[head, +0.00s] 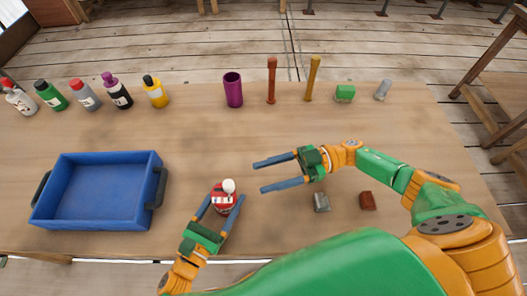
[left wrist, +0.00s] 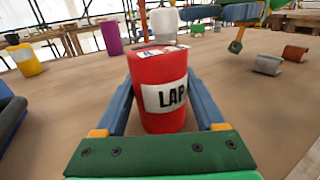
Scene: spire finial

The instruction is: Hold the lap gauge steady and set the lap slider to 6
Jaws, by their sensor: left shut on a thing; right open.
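The lap gauge (head: 222,203) is a red cylinder with a white label and a white knob (head: 229,186) on top. It stands on the table near the front edge. In the left wrist view the gauge (left wrist: 160,88) shows the word LAP, and part of its marked top is visible under the white knob (left wrist: 164,22). My left gripper (head: 219,208) is shut on the gauge, one finger on each side. My right gripper (head: 268,177) is open and empty, to the right of the gauge, fingers pointing left towards it. The slider's reading is too small to tell.
A blue tray (head: 66,220) stands at the left. Several bottles (head: 115,93), a purple cup (head: 233,90), two wooden pegs (head: 271,80) and a green block (head: 345,93) line the back. A grey piece (head: 321,202) and a brown piece (head: 367,201) lie at right. The table's middle is clear.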

